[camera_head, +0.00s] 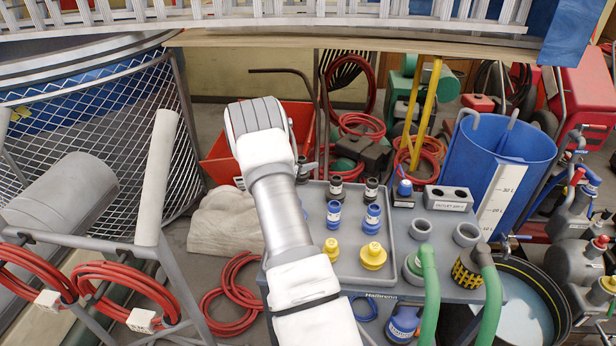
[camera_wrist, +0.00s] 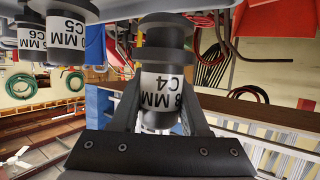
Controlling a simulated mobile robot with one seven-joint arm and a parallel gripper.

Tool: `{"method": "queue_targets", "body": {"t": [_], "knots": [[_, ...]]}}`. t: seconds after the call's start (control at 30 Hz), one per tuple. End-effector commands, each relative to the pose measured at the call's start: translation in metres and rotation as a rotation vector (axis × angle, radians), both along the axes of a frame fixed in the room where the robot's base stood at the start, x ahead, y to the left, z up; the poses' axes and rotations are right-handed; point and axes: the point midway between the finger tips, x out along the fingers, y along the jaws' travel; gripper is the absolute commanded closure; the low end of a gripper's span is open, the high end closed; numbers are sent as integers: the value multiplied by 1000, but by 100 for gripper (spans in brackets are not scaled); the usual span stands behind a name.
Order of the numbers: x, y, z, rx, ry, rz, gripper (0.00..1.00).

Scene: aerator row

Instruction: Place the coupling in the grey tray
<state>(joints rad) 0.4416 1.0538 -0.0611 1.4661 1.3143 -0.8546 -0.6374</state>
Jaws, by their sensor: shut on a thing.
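My gripper (camera_wrist: 160,115) is shut on a black coupling (camera_wrist: 165,55) with a white label reading C4, seen large in the wrist view. In the head view my arm hides most of the gripper; a dark part of the held coupling (camera_head: 302,168) shows just right of the arm, by the tray's back left corner. The grey tray (camera_head: 352,236) lies on the table, with black, blue and yellow couplings standing in it. Two black ones, labelled C5 (camera_wrist: 68,50) and C6 (camera_wrist: 30,38), show beside the held one in the wrist view.
Right of the tray stand a grey outlet block (camera_head: 448,198), grey rings and green hoses (camera_head: 430,290). A blue bucket (camera_head: 497,170) is at the back right. A red bin (camera_head: 220,160) and a mesh-sided tank (camera_head: 95,120) are at the left.

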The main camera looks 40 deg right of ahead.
Motion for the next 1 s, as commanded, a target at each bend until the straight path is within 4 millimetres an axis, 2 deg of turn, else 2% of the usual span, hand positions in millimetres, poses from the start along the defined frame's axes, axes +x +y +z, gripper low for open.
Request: {"method": "queue_targets", "body": {"t": [0.17,0.43,0.8,0.83,1.0], "knots": [[1,-8,-8,1,0,0,100],[1,-7,-44,1,1,1,100],[1,-7,-48,0,-1,1,100],[1,-7,-48,0,-1,1,53],[1,-7,-47,0,-1,1,25]]}}
